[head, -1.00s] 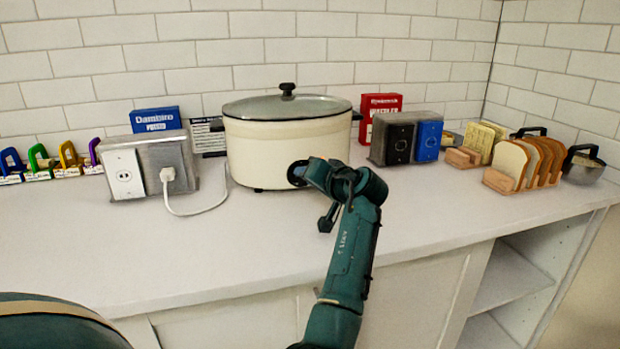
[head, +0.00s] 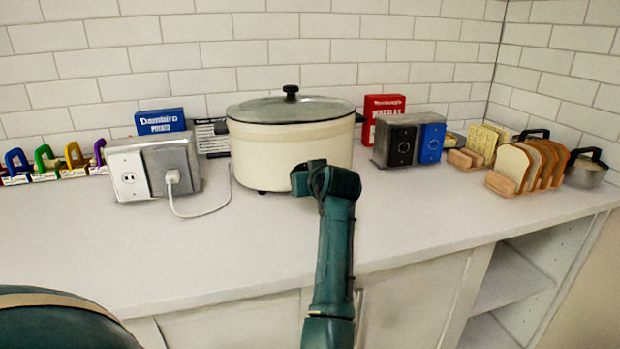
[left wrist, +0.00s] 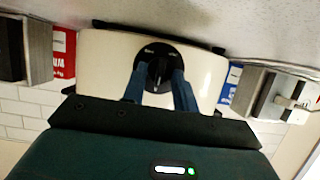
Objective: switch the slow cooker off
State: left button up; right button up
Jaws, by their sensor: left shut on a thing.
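The slow cooker (head: 262,160) is a cream oval pot with a glass lid and black lid knob, standing upright on the counter against the tiled wall. Its round black dial (left wrist: 158,52) is on the front face and shows in the left wrist view, with small white marks too blurred to read. My left gripper (left wrist: 158,84) is shut on the dial's raised grip, one finger on each side. In the head view my wrist hides the dial and the fingertips. My right gripper is not in view.
A wall-socket box (head: 128,177) with a white plug and cord (head: 203,212) stands left of the cooker. Black and blue socket boxes (head: 404,145), a red box (head: 383,105) and a bread rack (head: 502,184) are to the right. The front counter (head: 230,250) is clear.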

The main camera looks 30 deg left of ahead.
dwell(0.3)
pick_arm(q)
jog(key=o, duration=1)
